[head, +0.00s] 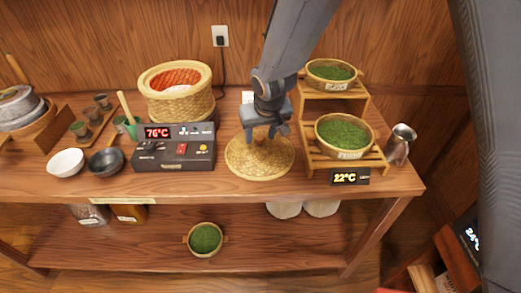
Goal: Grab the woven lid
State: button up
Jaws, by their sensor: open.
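The woven lid (252,170) is a round, straw-coloured, slightly domed piece lying on the wooden table, right of the black control box. My gripper (264,137) is directly over the lid's middle, pointing down, with its jaws open. A small brown knob shows at the lid's centre between or just behind the fingers. I cannot tell whether the fingers touch the lid. Part of the lid's far side is hidden behind my gripper.
The control box (174,153) reads 76°C, with a woven steamer basket (177,97) behind it. A wooden rack (374,163) with bowls of green leaves stands close on the right, beside a metal pitcher (399,144). Bowls and cups sit at left.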

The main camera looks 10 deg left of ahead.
grip_shut()
